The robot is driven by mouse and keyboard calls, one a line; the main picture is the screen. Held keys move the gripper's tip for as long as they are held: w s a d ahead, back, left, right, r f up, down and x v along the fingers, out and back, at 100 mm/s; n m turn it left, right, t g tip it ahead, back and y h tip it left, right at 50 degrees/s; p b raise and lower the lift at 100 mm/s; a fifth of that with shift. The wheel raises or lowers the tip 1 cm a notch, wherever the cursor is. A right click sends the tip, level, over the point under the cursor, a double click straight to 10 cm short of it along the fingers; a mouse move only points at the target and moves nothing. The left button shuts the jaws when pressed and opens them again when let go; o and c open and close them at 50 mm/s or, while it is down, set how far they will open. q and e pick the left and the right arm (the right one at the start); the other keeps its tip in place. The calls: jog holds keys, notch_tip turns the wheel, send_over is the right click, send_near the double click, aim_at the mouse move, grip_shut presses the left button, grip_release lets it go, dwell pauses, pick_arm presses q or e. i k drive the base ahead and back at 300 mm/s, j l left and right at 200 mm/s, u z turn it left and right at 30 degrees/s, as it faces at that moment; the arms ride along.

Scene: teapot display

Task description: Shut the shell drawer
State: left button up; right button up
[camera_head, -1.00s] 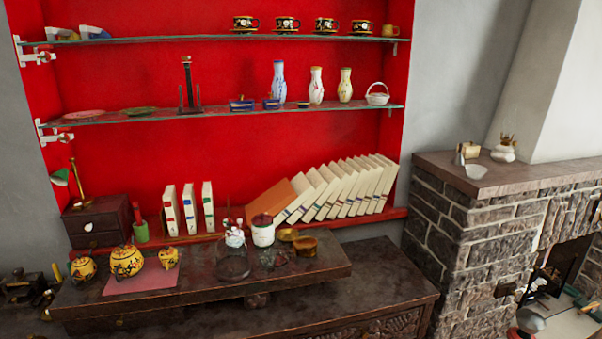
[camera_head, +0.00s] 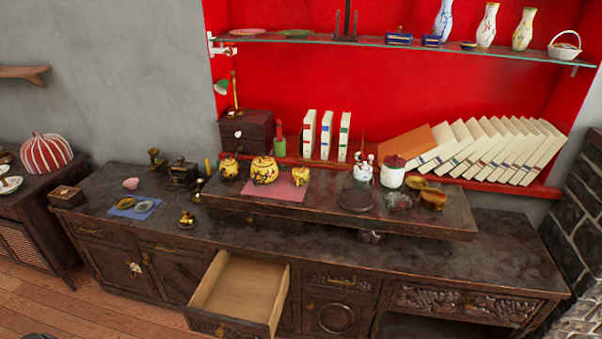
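A wooden drawer (camera_head: 240,287) stands pulled out of the long dark cabinet (camera_head: 440,262), at the lower middle. Its pale inside looks empty. Its dark front panel, at the bottom edge of the view, bears a small brass-coloured pull (camera_head: 221,329). A small dark chest (camera_head: 259,128) at the left end of the red niche has a pale, shell-like mark (camera_head: 238,134) on its front; it looks shut. I cannot tell for sure which of these is called the shell drawer. Neither of my grippers is in view.
A raised dark board (camera_head: 330,212) on the cabinet holds yellow pots (camera_head: 265,170) and jars. A blue mat (camera_head: 134,207) with small dishes lies at left. Wooden floor (camera_head: 130,318) is clear in front of the cabinet's left part. Brickwork (camera_head: 580,230) stands at right.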

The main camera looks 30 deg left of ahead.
aim_at(240, 295)
jog(key=u, duration=1.55)
